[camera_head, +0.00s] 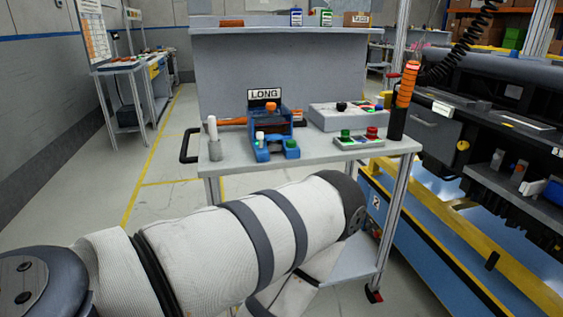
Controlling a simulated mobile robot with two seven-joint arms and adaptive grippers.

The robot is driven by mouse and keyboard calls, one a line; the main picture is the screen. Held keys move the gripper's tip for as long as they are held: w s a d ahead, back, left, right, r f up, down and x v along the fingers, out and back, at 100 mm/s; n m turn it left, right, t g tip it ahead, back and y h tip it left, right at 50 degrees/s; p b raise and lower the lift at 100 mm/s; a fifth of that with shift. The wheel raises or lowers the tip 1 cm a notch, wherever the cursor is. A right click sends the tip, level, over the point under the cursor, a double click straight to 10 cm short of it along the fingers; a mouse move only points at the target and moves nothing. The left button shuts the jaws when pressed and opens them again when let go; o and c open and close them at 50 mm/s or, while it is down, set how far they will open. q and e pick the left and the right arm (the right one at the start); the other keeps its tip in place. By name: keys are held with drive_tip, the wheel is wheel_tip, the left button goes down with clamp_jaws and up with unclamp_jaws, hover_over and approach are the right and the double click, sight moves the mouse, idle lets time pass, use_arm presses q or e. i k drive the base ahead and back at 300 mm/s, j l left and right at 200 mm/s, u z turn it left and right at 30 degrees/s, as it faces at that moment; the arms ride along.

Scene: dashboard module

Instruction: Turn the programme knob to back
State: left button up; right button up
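A light grey control box (318,117) sits at the back right of the grey cart top. It has a round black knob (341,106) on top and small coloured parts at its right end. I cannot tell for certain that this is the programme knob, and its setting is too small to read. A white-sleeved arm of mine comes in from the left and crosses in front of the cart below the top. Neither gripper shows in this view.
On the cart top (226,165) stand a blue fixture (263,150) beneath a LONG sign (264,94), a button box (358,142) with green and red buttons, and an orange-handled tool (407,84) in a black holder. A dark dashboard module (490,90) is at right.

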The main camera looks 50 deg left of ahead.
sight(340, 107)
drive_tip(key=u, duration=1.5)
drive_tip(key=i+l+z, duration=0.1)
drive_tip(key=z, duration=0.2)
